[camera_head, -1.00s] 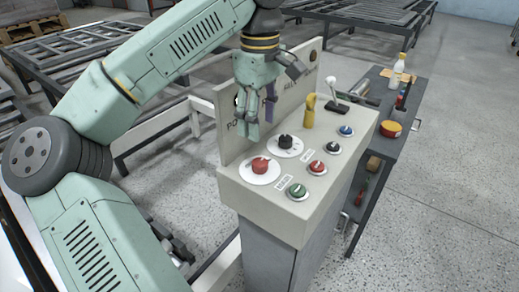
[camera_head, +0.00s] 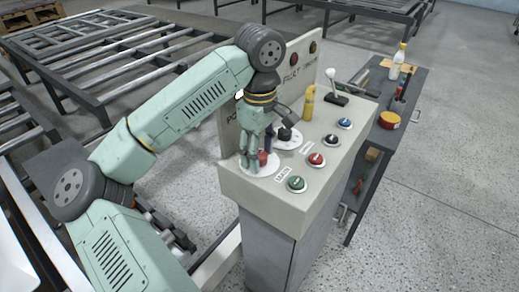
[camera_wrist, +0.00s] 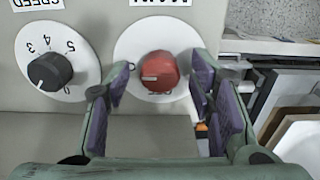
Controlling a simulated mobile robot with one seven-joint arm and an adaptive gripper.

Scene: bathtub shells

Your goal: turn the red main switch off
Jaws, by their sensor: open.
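The red main switch (camera_head: 263,160) is a round red knob on a white disc at the near left of the sloping control panel. In the wrist view the red knob (camera_wrist: 158,72) shows a light pointer mark towards its left side. Part of the lettering on its white disc (camera_wrist: 140,40) is hidden below the knob. My gripper (camera_head: 256,160) is down at the knob in the head view. In the wrist view my gripper (camera_wrist: 160,88) is open, with purple-padded fingers to the left and right of the knob. I cannot tell whether either finger touches it.
A black speed dial (camera_wrist: 50,72) sits beside the red knob. Green (camera_head: 297,184), red (camera_head: 317,160) and blue buttons line the panel's right side. A yellow lever (camera_head: 309,103) and white-knobbed joystick (camera_head: 334,90) stand farther back. An upright board (camera_head: 295,75) rises behind my gripper.

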